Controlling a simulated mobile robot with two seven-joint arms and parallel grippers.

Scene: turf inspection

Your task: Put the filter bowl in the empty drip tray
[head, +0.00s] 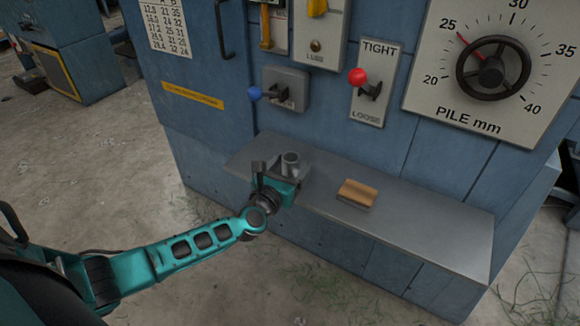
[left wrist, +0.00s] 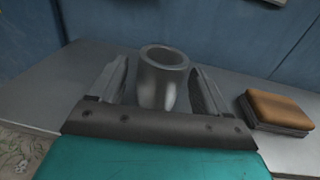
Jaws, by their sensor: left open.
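A grey metal cup, which looks like the filter bowl (head: 291,159), stands upright on the grey shelf of the blue machine. My left gripper (head: 281,168) is open at the shelf's left part, close to the bowl. In the left wrist view the bowl (left wrist: 163,80) stands between the two spread fingers, with a gap visible on both sides. The gripper's palm hides the bowl's foot. I cannot make out a drip tray in either view. My right gripper is not in view.
A tan-topped block with a grey base (head: 357,194) lies on the shelf (head: 430,225) to the right of the bowl. Above are a blue-knobbed lever (head: 278,92), a red-knobbed TIGHT/LOOSE lever (head: 365,82) and a PILE mm handwheel (head: 492,70). The shelf's right part is clear.

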